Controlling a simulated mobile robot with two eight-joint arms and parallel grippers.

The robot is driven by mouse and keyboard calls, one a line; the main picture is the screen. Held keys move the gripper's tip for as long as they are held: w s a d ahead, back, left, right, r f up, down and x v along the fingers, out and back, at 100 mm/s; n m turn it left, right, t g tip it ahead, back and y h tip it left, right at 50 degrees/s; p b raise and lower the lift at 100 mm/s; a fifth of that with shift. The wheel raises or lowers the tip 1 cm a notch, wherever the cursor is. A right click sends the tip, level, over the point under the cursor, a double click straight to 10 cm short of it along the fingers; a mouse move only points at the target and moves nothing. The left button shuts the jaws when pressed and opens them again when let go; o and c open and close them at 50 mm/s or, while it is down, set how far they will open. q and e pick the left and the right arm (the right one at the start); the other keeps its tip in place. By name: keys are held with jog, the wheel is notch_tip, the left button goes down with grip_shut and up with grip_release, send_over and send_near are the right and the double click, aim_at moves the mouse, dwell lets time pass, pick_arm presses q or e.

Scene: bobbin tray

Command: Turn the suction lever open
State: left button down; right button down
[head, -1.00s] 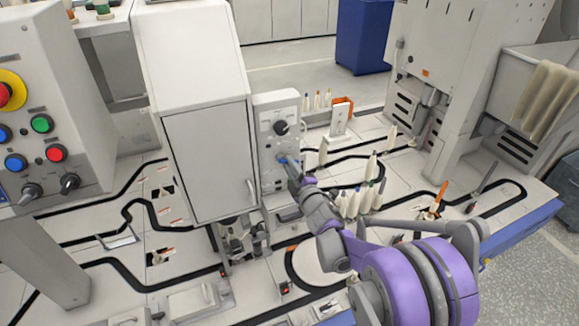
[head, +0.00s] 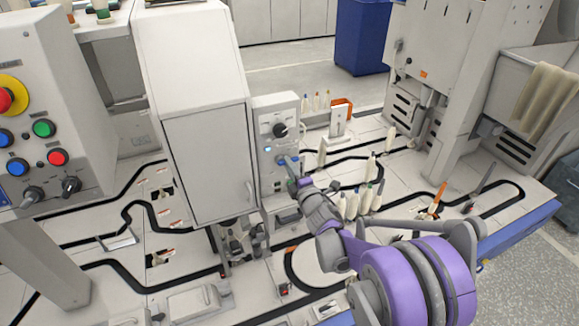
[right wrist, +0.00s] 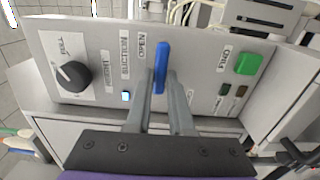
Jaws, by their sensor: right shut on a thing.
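The suction lever (right wrist: 161,66) is a blue handle on the grey control panel (right wrist: 205,75). In the right wrist view it points up the picture, beside a label that seems to read OPEN. My right gripper (right wrist: 158,88) is shut on this lever, with one grey finger on each side. In the head view my right gripper (head: 291,168) reaches the front of the panel (head: 284,106), and its fingers largely hide the lever. A small indicator (right wrist: 126,96) glows light blue on the panel. My left gripper is not in view.
The panel also carries a black knob (right wrist: 74,76) and a green button (right wrist: 249,64). A tall white cabinet (head: 208,150) stands left of the panel. An orange holder (head: 343,106) is behind.

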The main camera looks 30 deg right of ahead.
jog(key=c, duration=0.8)
grip_release()
jog(key=s, duration=1.1)
jog(key=shift+a, duration=0.3)
